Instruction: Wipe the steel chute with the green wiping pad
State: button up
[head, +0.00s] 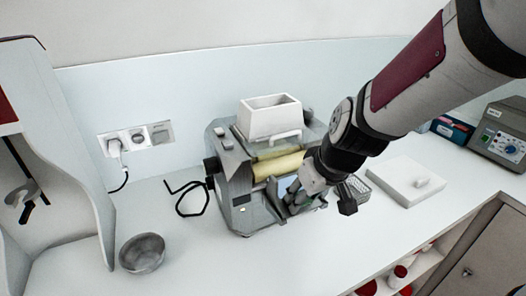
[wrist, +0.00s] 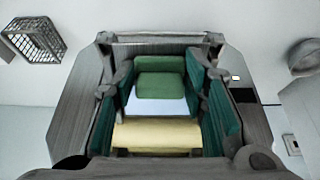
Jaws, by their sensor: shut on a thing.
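The mill (head: 234,178) stands on the counter with a white hopper on top and a cream roller (head: 279,166) at its front. My gripper (head: 296,194) reaches down to the mill's front and hides much of the chute there. In the wrist view, the green wiping pad (wrist: 160,85) sits between the fingers of my gripper (wrist: 162,78), which is shut on it. The pad is over the pale steel chute (wrist: 160,110), below the cream roller (wrist: 158,134). Whether the pad touches the chute I cannot tell.
The front counter is clear.

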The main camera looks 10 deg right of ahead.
jog(key=shift+s+f, duration=0.2)
jog(key=shift+s, duration=0.1)
notch_tip(320, 180, up, 8)
jog(key=s+p, duration=0.1)
jog(key=p, duration=0.4)
jog(key=shift+d+p, duration=0.15)
jog(key=shift+p, duration=0.2)
jog(key=shift+s+f, duration=0.1)
jog(key=shift+f, duration=0.05)
dwell(0.3)
